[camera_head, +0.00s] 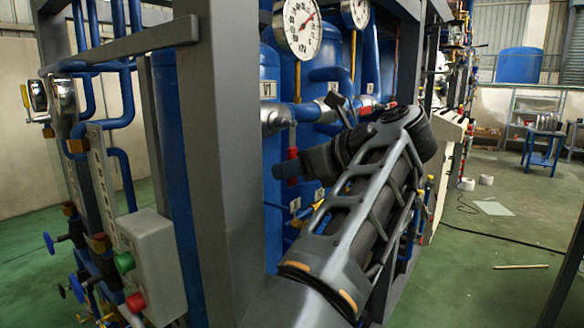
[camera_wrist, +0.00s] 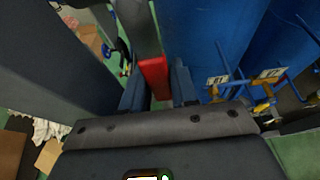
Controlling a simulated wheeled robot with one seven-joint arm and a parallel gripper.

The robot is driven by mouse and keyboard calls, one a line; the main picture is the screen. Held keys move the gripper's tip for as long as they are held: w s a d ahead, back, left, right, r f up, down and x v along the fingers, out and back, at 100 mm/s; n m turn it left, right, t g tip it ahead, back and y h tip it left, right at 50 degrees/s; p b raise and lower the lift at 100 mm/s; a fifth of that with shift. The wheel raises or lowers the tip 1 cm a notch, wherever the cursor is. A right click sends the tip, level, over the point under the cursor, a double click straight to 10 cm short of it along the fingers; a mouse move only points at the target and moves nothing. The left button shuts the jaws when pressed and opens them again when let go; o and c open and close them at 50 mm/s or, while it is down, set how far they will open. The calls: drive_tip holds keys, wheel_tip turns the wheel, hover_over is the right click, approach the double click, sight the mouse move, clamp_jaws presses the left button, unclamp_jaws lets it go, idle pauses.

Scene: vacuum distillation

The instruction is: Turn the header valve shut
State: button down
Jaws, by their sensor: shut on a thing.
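A valve (camera_head: 275,117) sits on the grey-white horizontal pipe beside a "V1" tag. Its lever handle (camera_head: 293,140) hangs straight down and has a red grip. My gripper (camera_head: 281,170) reaches in from the right at the grip's lower part. In the wrist view, the red grip (camera_wrist: 154,73) lies between the two dark fingers of my gripper (camera_wrist: 158,92), which is shut on it. The grip's far end is partly hidden between the fingers. I cannot read from the pictures whether this is the header valve.
A grey frame post (camera_head: 215,150) stands left of the valve. Blue tanks (camera_head: 270,75) stand behind it, and a round gauge (camera_head: 298,27) is above. Another valve with a red handle (camera_head: 366,111) is farther right. A control box (camera_head: 150,260) with green and red buttons is at left.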

drive_tip(key=c, duration=1)
unclamp_jaws()
drive_tip(key=shift+o, duration=0.2)
drive_tip(key=b+v, duration=0.1)
drive_tip(key=v, duration=0.6)
drive_tip(key=shift+s+d+r+b, duration=0.15)
drive_tip(key=shift+s+d+b, duration=0.1)
drive_tip(key=shift+b, duration=0.1)
